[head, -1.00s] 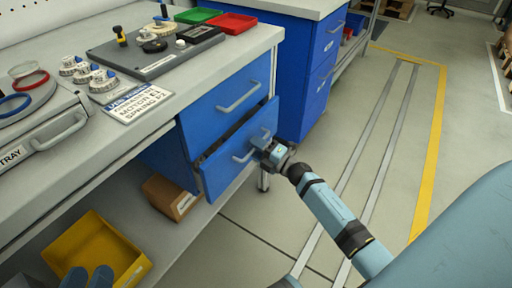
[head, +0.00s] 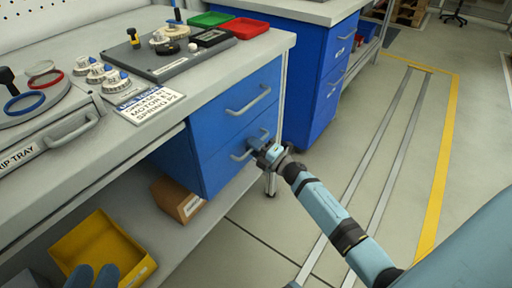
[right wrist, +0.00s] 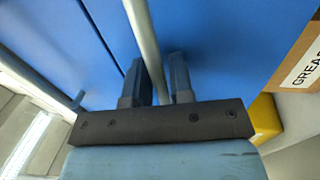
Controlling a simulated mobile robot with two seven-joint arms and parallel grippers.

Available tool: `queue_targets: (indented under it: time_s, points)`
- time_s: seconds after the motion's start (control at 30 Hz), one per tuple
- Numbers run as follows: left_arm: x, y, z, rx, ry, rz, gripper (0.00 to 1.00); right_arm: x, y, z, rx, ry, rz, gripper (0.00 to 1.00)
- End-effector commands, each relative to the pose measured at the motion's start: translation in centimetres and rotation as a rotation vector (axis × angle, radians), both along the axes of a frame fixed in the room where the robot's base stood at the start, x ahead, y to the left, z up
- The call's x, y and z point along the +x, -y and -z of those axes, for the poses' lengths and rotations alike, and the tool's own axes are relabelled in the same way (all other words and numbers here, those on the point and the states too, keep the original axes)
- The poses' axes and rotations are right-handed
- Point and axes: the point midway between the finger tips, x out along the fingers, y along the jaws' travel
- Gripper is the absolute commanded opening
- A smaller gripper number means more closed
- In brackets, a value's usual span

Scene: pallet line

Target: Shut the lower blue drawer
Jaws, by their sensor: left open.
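The lower blue drawer (head: 222,170) is under the bench in the head view. Its front looks flush, or almost flush, with the upper blue drawer (head: 225,125). My right gripper (head: 262,150) is at its bar handle (head: 240,155). In the right wrist view the handle (right wrist: 143,35) runs between the two dark fingers of that gripper (right wrist: 157,85), which are close together around it. The blue drawer face (right wrist: 215,35) fills the space behind. My left gripper (head: 92,277) is open and empty at the bottom left of the head view, partly cut off.
A yellow bin (head: 100,250) and a cardboard box (head: 178,198) stand on the shelf below the bench. The bench top (head: 200,90) holds trays and parts. Another blue cabinet (head: 320,75) stands behind. The floor (head: 385,150) to the right is clear.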

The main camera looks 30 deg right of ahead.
Motion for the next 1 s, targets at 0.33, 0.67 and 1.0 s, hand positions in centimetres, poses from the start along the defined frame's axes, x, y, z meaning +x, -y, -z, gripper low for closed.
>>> queue_targets:
  time_s: [0.33, 0.67, 1.0]
  points:
    - [-0.2, 0.0, 0.1, 0.0, -0.005, -0.001, 0.43, -0.1, 0.0, 0.0, 0.0, 0.0, -0.001, 0.36]
    - [-0.5, 0.0, -1.2, -0.035, -0.001, -0.013, 0.43, -4.6, 1.8, 0.8, -0.001, -0.004, 0.0, 0.36]
    - [-0.4, -0.1, -3.5, -0.071, 0.069, -0.038, 0.43, -10.9, 4.4, 2.2, 0.001, -0.003, -0.001, 0.36]
